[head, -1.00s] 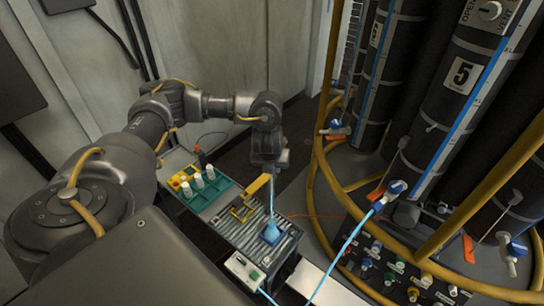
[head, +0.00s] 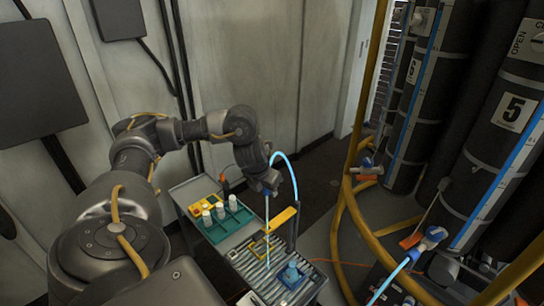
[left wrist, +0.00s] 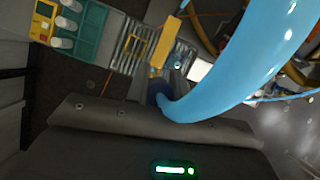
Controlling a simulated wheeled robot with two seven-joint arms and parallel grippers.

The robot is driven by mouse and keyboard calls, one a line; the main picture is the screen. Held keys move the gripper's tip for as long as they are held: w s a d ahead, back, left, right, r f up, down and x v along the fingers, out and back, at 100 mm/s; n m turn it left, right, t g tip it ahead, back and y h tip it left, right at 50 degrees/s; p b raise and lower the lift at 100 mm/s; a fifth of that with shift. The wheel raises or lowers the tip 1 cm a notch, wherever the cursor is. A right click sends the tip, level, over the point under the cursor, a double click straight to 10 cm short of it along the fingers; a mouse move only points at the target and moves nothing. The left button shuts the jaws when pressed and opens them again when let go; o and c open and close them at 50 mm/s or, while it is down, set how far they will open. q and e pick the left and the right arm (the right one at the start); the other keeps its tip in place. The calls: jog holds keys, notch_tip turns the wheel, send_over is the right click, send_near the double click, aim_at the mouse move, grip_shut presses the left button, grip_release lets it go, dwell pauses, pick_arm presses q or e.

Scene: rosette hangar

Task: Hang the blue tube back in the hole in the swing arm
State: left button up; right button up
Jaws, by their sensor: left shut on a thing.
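My left gripper (head: 268,188) is shut on the light blue tube (head: 267,230) above the bench. One stretch of tube hangs straight down from the jaws towards the ridged plate, left of the blue flask (head: 290,274). Another stretch arches up and over to the right of the gripper. The tube crosses the left wrist view close up (left wrist: 235,75). The yellow swing arm (head: 274,220) sits on a dark post, just below and right of my gripper. It shows in the left wrist view too (left wrist: 166,40). Its hole cannot be made out. My right gripper is not in view.
A green tray (head: 228,224) with white-capped bottles and a yellow block stands left of the ridged plate (head: 255,262). Large black cylinders (head: 497,130) and a yellow rail (head: 343,215) stand at the right. A wall (head: 240,70) is behind.

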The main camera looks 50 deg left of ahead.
aim_at(267, 202)
pick_arm(q)
jog(key=shift+d+m, duration=0.2)
jog(key=shift+m, duration=0.1)
jog(key=shift+f, duration=0.1)
jog(key=shift+a+f, duration=0.15)
jog(key=shift+f+b, duration=0.75)
jog(key=shift+b, duration=0.1)
notch_tip(267, 202, down, 2)
jog(key=shift+f+b, duration=0.1)
jog(key=shift+b, duration=0.85)
jog(key=shift+r, duration=0.25)
jog(key=shift+f, duration=0.3)
jog(key=shift+f, duration=0.1)
